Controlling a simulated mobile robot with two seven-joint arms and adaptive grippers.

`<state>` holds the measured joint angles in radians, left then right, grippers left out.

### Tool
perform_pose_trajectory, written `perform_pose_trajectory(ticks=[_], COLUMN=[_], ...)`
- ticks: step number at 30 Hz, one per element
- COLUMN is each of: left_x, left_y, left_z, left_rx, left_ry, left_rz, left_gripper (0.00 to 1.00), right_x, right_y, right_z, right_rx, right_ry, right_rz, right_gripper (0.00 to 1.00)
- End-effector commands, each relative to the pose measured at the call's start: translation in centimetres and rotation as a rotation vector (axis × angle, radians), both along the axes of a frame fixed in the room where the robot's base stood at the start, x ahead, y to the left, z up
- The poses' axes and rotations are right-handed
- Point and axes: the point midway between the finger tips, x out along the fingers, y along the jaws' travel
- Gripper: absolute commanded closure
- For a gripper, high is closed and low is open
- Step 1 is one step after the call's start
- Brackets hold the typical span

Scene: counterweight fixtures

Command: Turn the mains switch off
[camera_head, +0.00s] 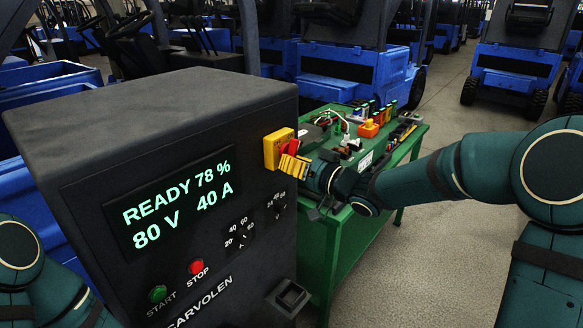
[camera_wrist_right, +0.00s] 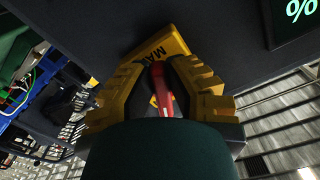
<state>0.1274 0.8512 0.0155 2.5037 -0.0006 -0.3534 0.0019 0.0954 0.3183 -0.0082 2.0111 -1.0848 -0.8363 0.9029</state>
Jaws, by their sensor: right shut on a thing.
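The mains switch has a yellow plate (camera_head: 274,148) on the upper right of the dark charger's front and a red handle (camera_head: 290,148). My right gripper (camera_head: 292,163) has its yellow fingers at the handle. In the wrist view, the red handle (camera_wrist_right: 162,90) sits between the two fingers, which are shut on it; the yellow plate (camera_wrist_right: 158,46) with partly hidden lettering is just beyond. The fingers cover part of the handle and plate. The charger display (camera_head: 180,203) is lit and reads READY 78 %, 80 V, 40 A. My left gripper is out of view.
A green START button (camera_head: 157,294) and a red STOP button (camera_head: 196,267) are low on the charger (camera_head: 120,110). A green table (camera_head: 345,235) with tools and cables stands behind my right gripper. Blue forklifts (camera_head: 345,70) fill the background. Floor at the right is clear.

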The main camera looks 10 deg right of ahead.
Motion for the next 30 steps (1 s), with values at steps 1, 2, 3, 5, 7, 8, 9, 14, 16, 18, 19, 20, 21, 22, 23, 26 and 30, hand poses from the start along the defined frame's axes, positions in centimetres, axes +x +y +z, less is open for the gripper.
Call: perform_pose_trajectory(ticks=[1, 2, 3, 5, 7, 8, 9, 14, 16, 18, 19, 20, 21, 22, 23, 26, 30], left_x=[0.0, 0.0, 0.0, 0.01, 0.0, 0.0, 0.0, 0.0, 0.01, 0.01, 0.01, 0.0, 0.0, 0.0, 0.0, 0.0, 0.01], left_y=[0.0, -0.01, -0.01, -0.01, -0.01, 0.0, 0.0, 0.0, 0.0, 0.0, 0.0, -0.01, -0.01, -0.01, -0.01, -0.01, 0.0], left_z=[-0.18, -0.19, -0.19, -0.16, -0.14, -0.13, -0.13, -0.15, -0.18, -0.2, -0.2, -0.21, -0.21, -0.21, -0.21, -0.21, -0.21], left_rx=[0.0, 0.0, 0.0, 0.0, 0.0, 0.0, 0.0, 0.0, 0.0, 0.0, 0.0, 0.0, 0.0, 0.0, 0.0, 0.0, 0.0], left_ry=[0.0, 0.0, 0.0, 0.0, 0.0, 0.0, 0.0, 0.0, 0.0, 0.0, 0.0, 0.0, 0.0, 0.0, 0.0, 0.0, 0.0], left_rz=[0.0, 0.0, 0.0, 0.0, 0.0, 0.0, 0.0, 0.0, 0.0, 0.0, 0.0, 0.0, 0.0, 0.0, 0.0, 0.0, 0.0], left_gripper=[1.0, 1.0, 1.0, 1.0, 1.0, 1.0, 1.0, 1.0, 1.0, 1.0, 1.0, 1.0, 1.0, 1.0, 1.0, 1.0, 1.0], right_x=[0.05, 0.06, 0.06, 0.06, 0.06, 0.06, 0.06, 0.14, 0.25, 0.34, 0.38, 0.41, 0.46, 0.47, 0.49, 0.5, 0.5], right_y=[0.0, -0.01, -0.01, -0.01, -0.01, -0.01, -0.01, -0.14, -0.27, -0.4, -0.45, -0.5, -0.54, -0.57, -0.58, -0.6, -0.59], right_z=[0.0, 0.01, 0.03, 0.05, 0.08, 0.08, 0.09, 0.04, -0.01, -0.05, -0.06, -0.07, -0.06, -0.07, -0.06, -0.05, -0.05], right_rx=[-0.012, -0.018, -0.021, -0.024, -0.024, -0.024, -0.024, -0.074, -0.137, -0.201, -0.225, -0.246, -0.269, -0.281, -0.291, -0.3, -0.299], right_ry=[-0.012, -0.017, -0.02, -0.021, -0.021, -0.02, -0.02, -0.061, -0.109, -0.16, -0.178, -0.195, -0.213, -0.223, -0.231, -0.238, -0.237], right_rz=[0.0, 0.0, 0.0, 0.0, 0.0, 0.0, 0.0, 0.0, 0.0, 0.0, 0.0, 0.0, 0.0, -0.001, -0.001, -0.001, -0.001], right_gripper=[1.0, 1.0, 1.0, 1.0, 1.0, 1.0, 1.0, 1.0, 1.0, 1.0, 1.0, 1.0, 1.0, 1.0, 1.0, 1.0, 1.0])
